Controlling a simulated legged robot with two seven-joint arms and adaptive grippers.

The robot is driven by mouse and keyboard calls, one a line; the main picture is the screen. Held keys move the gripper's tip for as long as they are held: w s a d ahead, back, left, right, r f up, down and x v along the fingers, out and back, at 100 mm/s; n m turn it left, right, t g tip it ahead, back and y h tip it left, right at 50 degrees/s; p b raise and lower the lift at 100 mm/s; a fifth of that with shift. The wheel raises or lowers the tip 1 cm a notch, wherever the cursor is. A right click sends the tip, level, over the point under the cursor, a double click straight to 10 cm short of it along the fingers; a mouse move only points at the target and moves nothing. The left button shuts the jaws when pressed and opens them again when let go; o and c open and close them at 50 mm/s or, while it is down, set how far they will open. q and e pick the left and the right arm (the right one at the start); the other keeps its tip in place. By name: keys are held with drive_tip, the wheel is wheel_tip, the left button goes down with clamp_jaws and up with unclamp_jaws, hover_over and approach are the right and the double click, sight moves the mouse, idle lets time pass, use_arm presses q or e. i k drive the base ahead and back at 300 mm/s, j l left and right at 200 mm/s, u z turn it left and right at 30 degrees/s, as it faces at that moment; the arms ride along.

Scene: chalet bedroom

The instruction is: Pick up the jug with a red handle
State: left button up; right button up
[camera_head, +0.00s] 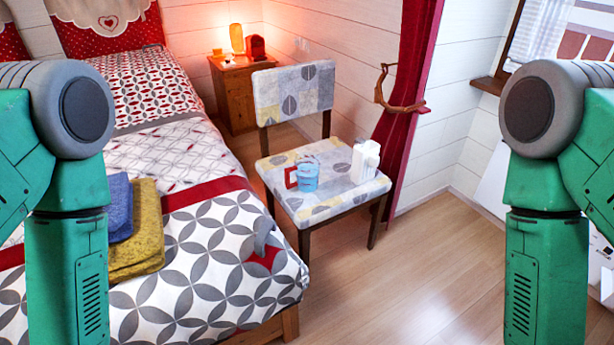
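A small light-blue jug (308,176) stands on the seat of a patterned chair (330,200) in the middle of the view. Its red handle (290,177) is a squarish loop on its left side. A thin arc shows above the jug's rim. My green arms come in at the left and right edges, well apart from the jug. Neither gripper is in view, so their fingers cannot be seen.
A white container (365,161) stands on the seat, right of the jug. A bed (215,240) with folded blue (119,208) and yellow (146,225) towels is at left. A red curtain (405,110) hangs behind the chair. Wooden floor (400,290) is clear in front and right.

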sight(307, 165)
drive_tip(key=i+l, duration=0.2)
drive_tip(key=i+l+u, duration=0.15)
drive_tip(key=l, duration=0.25)
drive_tip(key=i+l, duration=0.2)
drive_tip(key=i+l+u, duration=0.15)
drive_tip(key=l, duration=0.25)
drive_tip(key=i+l, duration=0.2)
drive_tip(key=l, duration=0.15)
drive_tip(key=i+l+u, duration=0.1)
drive_tip(key=l, duration=0.25)
drive_tip(key=i+l+u, duration=0.1)
drive_tip(key=i+l, duration=0.25)
drive_tip(key=l, duration=0.35)
drive_tip(key=i+u, duration=0.05)
